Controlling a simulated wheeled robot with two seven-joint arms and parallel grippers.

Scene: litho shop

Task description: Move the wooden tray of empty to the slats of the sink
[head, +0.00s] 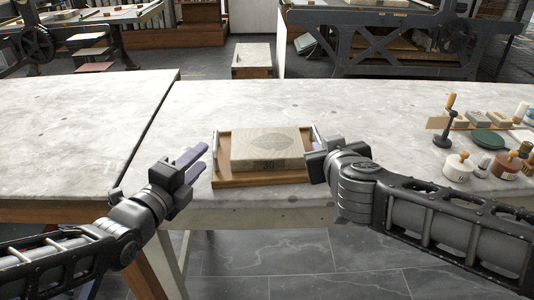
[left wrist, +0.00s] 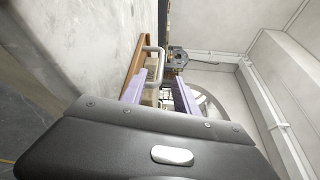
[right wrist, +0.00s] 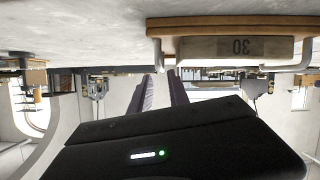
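The wooden tray (head: 222,182) sits on the pale worktop near its front edge. It carries a grey stone slab (head: 266,146) marked 30, so it is not empty. It has metal handles at its left end (head: 216,146) and right end. My left gripper (head: 203,154) is open just left of the left handle; in the left wrist view the handle (left wrist: 154,52) shows beyond the fingers. My right gripper (head: 316,144) is at the tray's right end. In the right wrist view its fingers (right wrist: 160,84) are apart and empty, with the near handle (right wrist: 158,54) ahead. No sink is recognizable.
Pots (head: 459,166), a dark green disc (head: 488,139) and a wooden-handled tool (head: 445,125) stand at the worktop's right. A seam divides the worktop left of the tray. The top behind the tray is clear. Presses (head: 390,40) stand beyond.

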